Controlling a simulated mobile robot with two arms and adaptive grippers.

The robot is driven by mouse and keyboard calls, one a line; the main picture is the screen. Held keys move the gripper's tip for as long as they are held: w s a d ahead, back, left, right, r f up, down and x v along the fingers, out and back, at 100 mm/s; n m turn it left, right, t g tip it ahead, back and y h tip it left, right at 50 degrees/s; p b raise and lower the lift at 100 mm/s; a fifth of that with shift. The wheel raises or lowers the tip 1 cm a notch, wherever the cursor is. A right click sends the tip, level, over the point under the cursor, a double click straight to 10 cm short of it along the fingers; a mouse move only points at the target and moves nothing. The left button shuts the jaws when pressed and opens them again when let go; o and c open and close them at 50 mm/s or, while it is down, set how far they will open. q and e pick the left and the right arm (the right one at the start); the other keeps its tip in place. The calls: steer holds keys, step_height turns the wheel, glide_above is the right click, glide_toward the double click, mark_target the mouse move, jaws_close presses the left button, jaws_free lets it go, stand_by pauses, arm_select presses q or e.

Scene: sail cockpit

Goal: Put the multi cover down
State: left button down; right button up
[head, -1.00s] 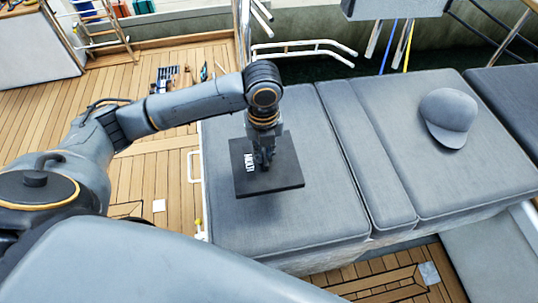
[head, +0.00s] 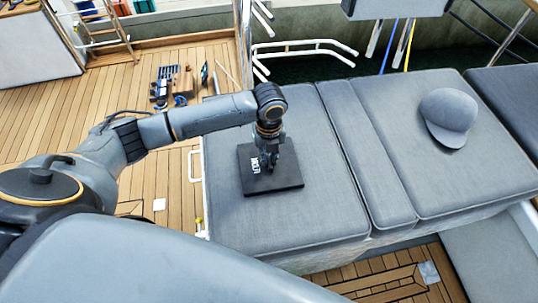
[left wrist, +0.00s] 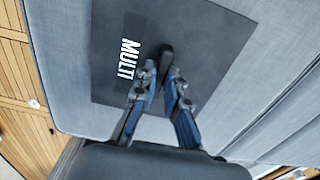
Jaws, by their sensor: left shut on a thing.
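The multi cover (head: 286,178) is a flat dark square panel with white "MULTI" lettering. In the head view it is at the near left part of the grey cushioned seat (head: 300,222), lying flat on or just above it; I cannot tell which. My left gripper (head: 271,166) points down at the middle of the cover and is shut on its small dark handle. In the left wrist view the fingers (left wrist: 166,84) close around the handle (left wrist: 165,62), beside the lettering on the cover (left wrist: 210,45). My right gripper is not in view.
A grey cap (head: 449,117) lies on the right part of the seat. Tools and small items (head: 172,84) are on the wooden deck at the back left. The seat's middle is clear.

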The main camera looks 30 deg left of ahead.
mark_target(269, 159)
arm_select(q)
steer(key=c, duration=1.4)
jaws_free()
step_height(269, 159, up, 12)
